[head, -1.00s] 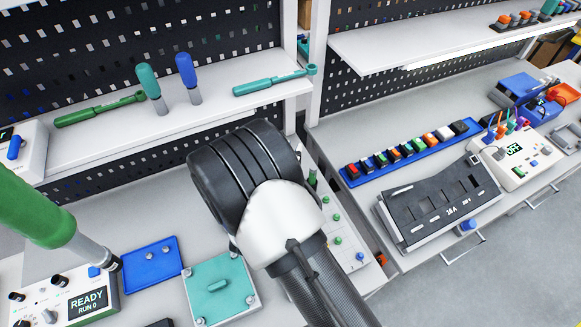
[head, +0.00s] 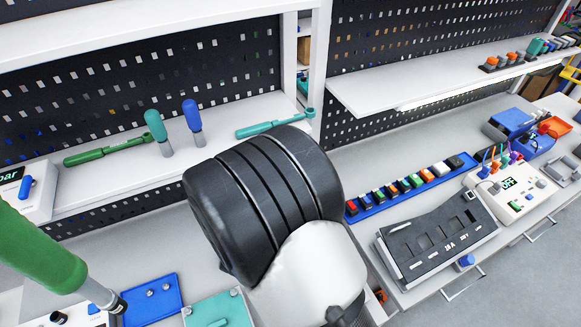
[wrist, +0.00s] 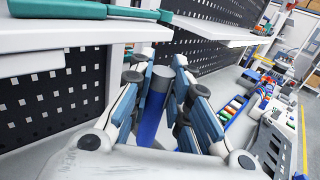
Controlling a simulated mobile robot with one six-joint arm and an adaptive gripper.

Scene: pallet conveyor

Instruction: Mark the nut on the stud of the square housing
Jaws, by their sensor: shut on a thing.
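My gripper (wrist: 162,100) shows in the wrist view, with its blue-padded fingers shut on a blue cylinder (wrist: 151,118) with a grey end. The cylinder's far side is hidden. In the head view my arm hides the gripper. A teal square block (head: 213,312), apparently the square housing, is at the bottom edge, with small metal studs at its visible corners. Its lower part is cut off. A blue plate (head: 140,303) beside it carries two small metal studs or nuts. I cannot make out which nut sits on which stud, or any mark.
A large green-handled tool (head: 40,252) stands close at left. A shelf (head: 100,190) holds teal (head: 156,130) and blue (head: 193,118) upright tools and a green wrench (head: 110,152). At right are a switch rail (head: 412,187), a black panel (head: 440,240) and a meter (head: 510,190).

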